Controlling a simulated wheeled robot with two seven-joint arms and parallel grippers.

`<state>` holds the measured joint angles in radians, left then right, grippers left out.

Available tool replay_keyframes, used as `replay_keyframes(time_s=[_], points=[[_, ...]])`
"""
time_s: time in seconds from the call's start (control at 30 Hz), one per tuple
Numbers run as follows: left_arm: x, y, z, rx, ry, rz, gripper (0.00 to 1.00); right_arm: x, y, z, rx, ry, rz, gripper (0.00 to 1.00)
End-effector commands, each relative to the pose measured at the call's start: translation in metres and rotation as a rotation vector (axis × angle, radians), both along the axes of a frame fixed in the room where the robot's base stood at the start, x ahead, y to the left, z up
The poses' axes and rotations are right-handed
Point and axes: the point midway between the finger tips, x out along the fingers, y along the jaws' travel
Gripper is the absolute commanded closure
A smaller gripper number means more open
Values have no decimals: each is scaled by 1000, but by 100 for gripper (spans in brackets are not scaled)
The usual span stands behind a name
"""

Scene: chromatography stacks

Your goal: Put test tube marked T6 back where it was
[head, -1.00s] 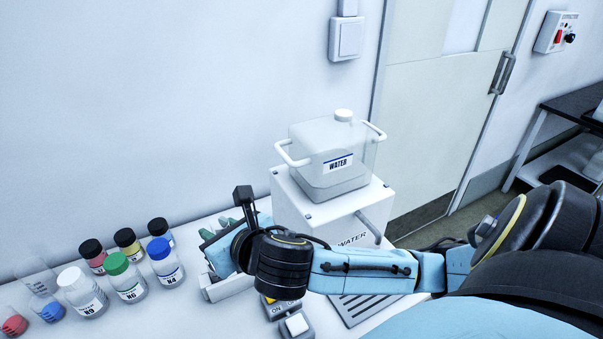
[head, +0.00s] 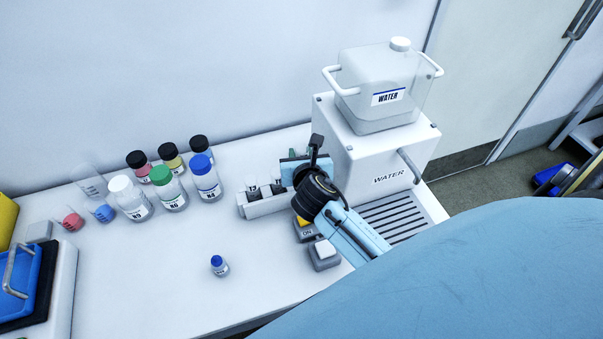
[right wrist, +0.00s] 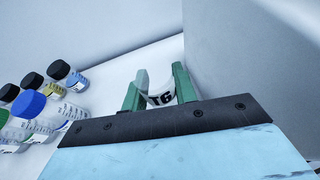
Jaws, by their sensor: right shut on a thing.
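My right gripper (head: 292,154) is beside the left side of the white water dispenser, at the right end of the white rack. In the right wrist view its green fingers (right wrist: 160,95) are shut on a test tube (right wrist: 161,98) with a white label that reads as T6. The tube's lower part is hidden behind the gripper. In the head view my gripper's body hides the tube. My left gripper is not in view.
The water dispenser (head: 375,160) carries a clear water tank (head: 375,112). Buttons (head: 323,252) stand in front of my right gripper. Capped bottles (head: 173,193) stand left of the rack. The table between is clear.

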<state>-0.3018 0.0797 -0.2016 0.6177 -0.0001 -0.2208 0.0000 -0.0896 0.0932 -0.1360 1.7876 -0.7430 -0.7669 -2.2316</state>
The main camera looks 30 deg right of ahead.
Motion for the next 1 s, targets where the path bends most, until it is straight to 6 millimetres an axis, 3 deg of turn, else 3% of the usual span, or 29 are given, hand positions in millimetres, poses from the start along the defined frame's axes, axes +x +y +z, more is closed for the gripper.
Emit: replay_keyframes(time_s=[0.03, 0.27, 0.47, 0.87, 0.9, 1.0], points=[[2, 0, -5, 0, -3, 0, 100, 0, 0, -11, 1, 2, -1, 94], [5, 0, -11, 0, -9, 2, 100, 0, 0, -28, -1, 0, 0, 94], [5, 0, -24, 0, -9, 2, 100, 0, 1, -56, 2, 0, 1, 94], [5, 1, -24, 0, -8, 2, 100, 0, 0, -60, -1, -1, 1, 94], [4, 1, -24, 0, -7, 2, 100, 0, 0, -61, 0, -1, 1, 69], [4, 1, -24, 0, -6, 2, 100, 0, 0, -60, 0, -1, 1, 56]])
